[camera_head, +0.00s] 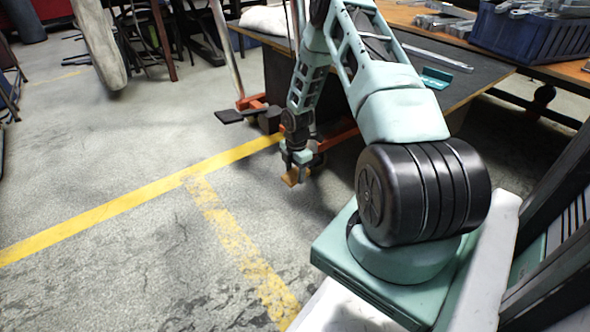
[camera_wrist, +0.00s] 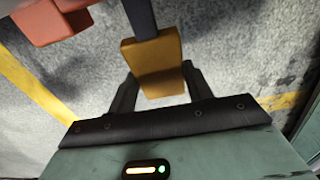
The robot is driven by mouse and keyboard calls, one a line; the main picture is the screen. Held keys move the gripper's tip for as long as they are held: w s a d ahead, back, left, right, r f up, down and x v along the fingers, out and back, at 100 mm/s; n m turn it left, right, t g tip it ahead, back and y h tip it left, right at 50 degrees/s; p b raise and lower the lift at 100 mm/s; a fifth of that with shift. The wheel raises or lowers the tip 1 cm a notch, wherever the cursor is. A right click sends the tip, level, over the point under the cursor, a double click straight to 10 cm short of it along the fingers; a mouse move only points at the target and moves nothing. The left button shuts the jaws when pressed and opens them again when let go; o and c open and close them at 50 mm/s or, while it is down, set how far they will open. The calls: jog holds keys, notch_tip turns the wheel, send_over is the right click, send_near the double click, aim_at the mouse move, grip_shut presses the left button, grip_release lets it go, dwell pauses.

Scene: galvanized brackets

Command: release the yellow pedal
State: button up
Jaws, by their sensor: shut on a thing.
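The yellow pedal (camera_wrist: 153,62) is a small yellow-orange block at the end of a dark bar in the wrist view. It sits between the two fingers of my gripper (camera_wrist: 158,90), which is shut on it. In the head view the pedal (camera_head: 291,176) shows low above the floor, just under my gripper (camera_head: 297,168). The pedal's far side and part of its bar are hidden in the head view by my arm.
An orange-red base part (camera_wrist: 52,20) lies beside the pedal's bar. A black pedal (camera_head: 243,115) stands to the left. A dark-topped workbench (camera_head: 440,75) stands above and behind, with a blue crate (camera_head: 530,38) at right. The floor at left is open, with yellow lines.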

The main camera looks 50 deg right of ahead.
jog(key=shift+r+y+p, duration=0.4)
jog(key=shift+r+p, duration=0.05)
jog(key=shift+p, duration=0.5)
